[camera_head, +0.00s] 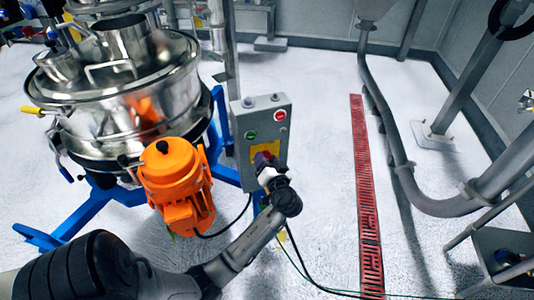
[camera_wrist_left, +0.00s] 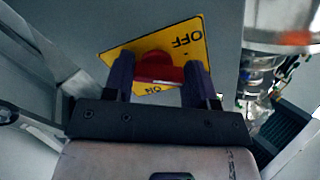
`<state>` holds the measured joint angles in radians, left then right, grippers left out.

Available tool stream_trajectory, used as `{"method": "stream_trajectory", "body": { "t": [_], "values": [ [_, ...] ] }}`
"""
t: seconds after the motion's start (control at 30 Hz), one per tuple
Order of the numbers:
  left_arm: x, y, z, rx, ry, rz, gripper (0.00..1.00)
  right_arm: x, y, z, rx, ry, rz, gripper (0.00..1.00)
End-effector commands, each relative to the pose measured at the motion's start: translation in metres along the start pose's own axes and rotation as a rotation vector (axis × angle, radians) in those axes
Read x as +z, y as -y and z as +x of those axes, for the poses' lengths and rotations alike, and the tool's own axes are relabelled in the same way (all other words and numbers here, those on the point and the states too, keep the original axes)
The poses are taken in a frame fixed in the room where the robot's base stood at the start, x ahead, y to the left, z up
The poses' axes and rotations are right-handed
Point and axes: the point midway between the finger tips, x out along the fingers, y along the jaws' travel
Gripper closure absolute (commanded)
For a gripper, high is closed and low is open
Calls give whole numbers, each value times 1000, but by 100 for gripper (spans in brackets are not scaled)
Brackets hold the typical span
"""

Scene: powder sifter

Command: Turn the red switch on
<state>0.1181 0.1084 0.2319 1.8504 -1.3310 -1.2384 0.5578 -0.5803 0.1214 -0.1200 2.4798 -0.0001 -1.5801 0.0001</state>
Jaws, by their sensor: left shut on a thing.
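The red switch (camera_wrist_left: 158,68) sits on a yellow plate (camera_wrist_left: 122,58) marked OFF and ON, on the face of a grey control box. In the left wrist view my left gripper (camera_wrist_left: 160,76) has its two dark fingers on either side of the switch's red handle, shut on it. In the head view the control box (camera_head: 243,152) stands upright on a post, and my left gripper (camera_head: 264,162) is at the yellow plate, mostly covering it. The switch itself is hidden there by the gripper. My right gripper is not in view.
A steel sifter (camera_head: 120,110) on a blue frame (camera_head: 85,212) stands left of the box, with an orange motor (camera_head: 178,185) close to my left arm. The box also has a green button (camera_head: 251,135) and a red button (camera_head: 280,116). A red floor grate (camera_head: 366,205) lies to the right.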

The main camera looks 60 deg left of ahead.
Motion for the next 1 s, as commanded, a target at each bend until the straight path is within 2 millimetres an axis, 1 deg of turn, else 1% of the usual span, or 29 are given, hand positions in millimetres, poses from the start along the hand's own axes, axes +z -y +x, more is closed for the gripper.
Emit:
{"method": "stream_trajectory", "body": {
  "t": [0.03,0.5,0.8,1.0],
  "values": [
    [-5,3,0,1,2,45,72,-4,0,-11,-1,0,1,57],
    [-7,4,0,1,0,491,72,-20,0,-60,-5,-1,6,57],
    [-7,4,0,1,-1,748,72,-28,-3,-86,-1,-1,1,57],
    [-7,4,0,1,-2,877,72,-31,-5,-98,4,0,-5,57]
  ]
}}
